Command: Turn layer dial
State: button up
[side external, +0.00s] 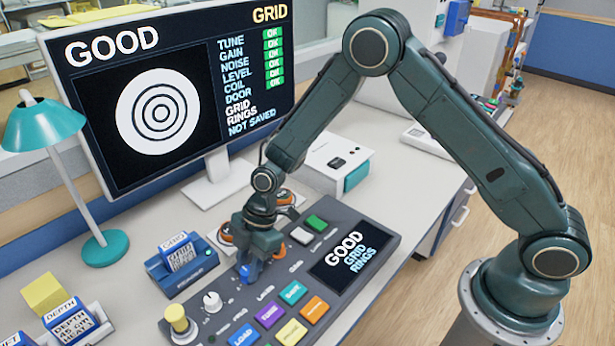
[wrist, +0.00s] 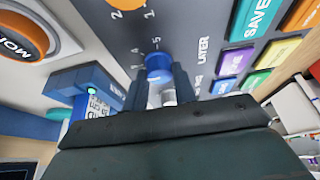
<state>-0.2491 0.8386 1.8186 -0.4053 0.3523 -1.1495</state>
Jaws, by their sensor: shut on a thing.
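The layer dial is a small blue knob (side external: 247,274) on the dark control panel (side external: 352,224). In the wrist view the blue dial (wrist: 158,65) sits between my two fingers, beside the printed word LAYER and small number marks. My gripper (side external: 252,266) points down over the panel and is shut on the dial; the fingers (wrist: 161,84) also show in the wrist view, on either side of it. The fingers hide part of the knob, and I cannot tell which mark it points to.
The monitor (side external: 175,95) reads GOOD, GRID, several OK lines and GRID RINGS NOT SAVED. A white knob (side external: 212,301), a yellow knob (side external: 178,318) and coloured buttons (side external: 292,292) are near the dial. A blue cartridge holder (side external: 181,265) stands left; orange-ringed controls sit behind my gripper.

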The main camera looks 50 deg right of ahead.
jog(key=shift+m, duration=0.4)
jog(key=m+t, duration=0.1)
jog(key=m, duration=0.3)
jog(key=shift+s+t, duration=0.2)
jog(key=shift+t, duration=0.2)
jog(key=m, duration=0.2)
jog(key=m+t+h, duration=0.1)
jog(key=m, duration=0.2)
jog(key=shift+a+t, duration=0.15)
jog(key=shift+t, duration=0.15)
jog(key=o, duration=1)
jog(key=shift+r, duration=0.1)
jog(key=v, duration=1.3)
jog(key=shift+s+r, duration=0.2)
jog(key=shift+r, duration=0.15)
